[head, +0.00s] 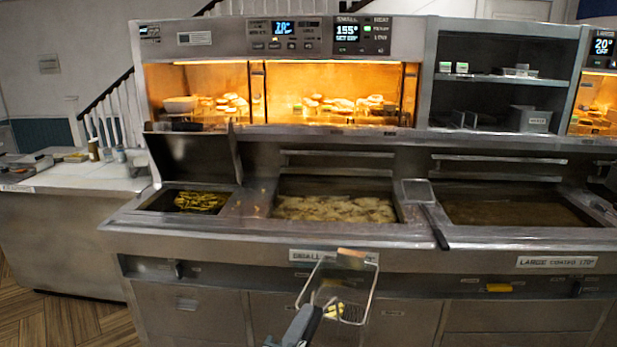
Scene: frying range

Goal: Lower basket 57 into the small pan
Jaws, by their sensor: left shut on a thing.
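A wire basket (372,290) hangs in front of the fryer at the bottom middle of the head view. A yellow tag shows low on it, but I cannot read a number. My left gripper (312,316) is shut on the basket's handle end, below and in front of the counter edge. The small pan (335,186) lies behind and above the basket in the picture, under the heated cabinet. Pale frying food covers much of its surface. The basket is apart from the pan. My right gripper is not in view.
A large pan (510,213) of dark oil is at the right. A long-handled skimmer (428,209) lies on the divider between the pans. A smaller well (200,201) with yellow-green food is at the left, its lid (195,157) raised. A white side counter (85,177) holds bottles.

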